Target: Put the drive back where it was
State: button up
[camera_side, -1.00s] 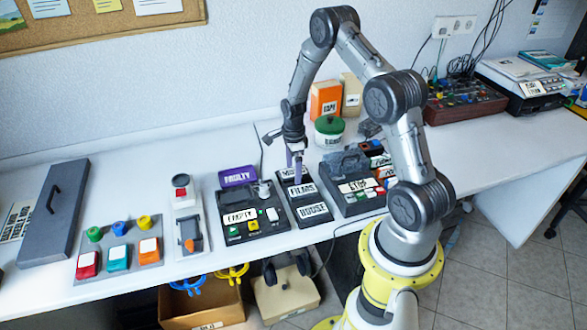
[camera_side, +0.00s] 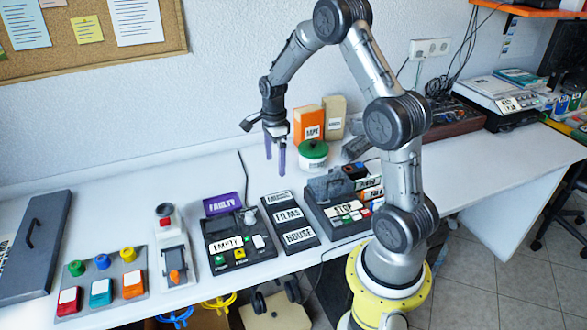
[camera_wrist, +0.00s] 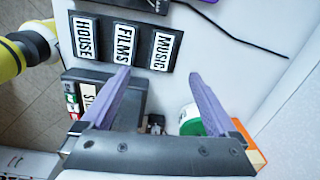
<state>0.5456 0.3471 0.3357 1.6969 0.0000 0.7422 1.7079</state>
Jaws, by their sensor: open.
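A black rack with three labelled blocks, MUSIC (camera_side: 279,197), FILMS (camera_side: 289,215) and HOUSE (camera_side: 299,236), lies on the white table. In the wrist view, HOUSE (camera_wrist: 83,37), FILMS (camera_wrist: 124,42) and MUSIC (camera_wrist: 163,50) show beyond my fingertips. The three blocks sit side by side in a row. My gripper (camera_side: 275,165) is open and empty, raised above the table behind the MUSIC end. Its purple fingers also show wide apart in the wrist view (camera_wrist: 160,73). I cannot tell which block is the task's drive.
A black EMPTY panel (camera_side: 238,255) and a purple FAULTY tray (camera_side: 222,204) lie left of the rack. A dark STOP unit (camera_side: 325,222) stands to its right. A green-lidded tub (camera_side: 313,150) and an orange box (camera_side: 309,124) stand behind. A black cable lies nearby.

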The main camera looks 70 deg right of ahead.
jog(key=s+a+r+n+t, duration=0.2)
jog(key=s+a+r+n, duration=0.1)
jog(key=a+r+n, duration=0.7)
jog(key=s+a+r+n+t, duration=0.1)
jog(key=s+a+r+n, duration=0.3)
jog(key=s+a+n, duration=0.2)
jog(key=s+a+r+n+t, duration=0.2)
jog(key=s+a+r+n, duration=0.2)
jog(key=s+n, duration=0.5)
jog(key=shift+s+a+r+n, duration=0.15)
jog(key=shift+s+a+n, duration=0.25)
jog(key=shift+s+a, duration=0.7)
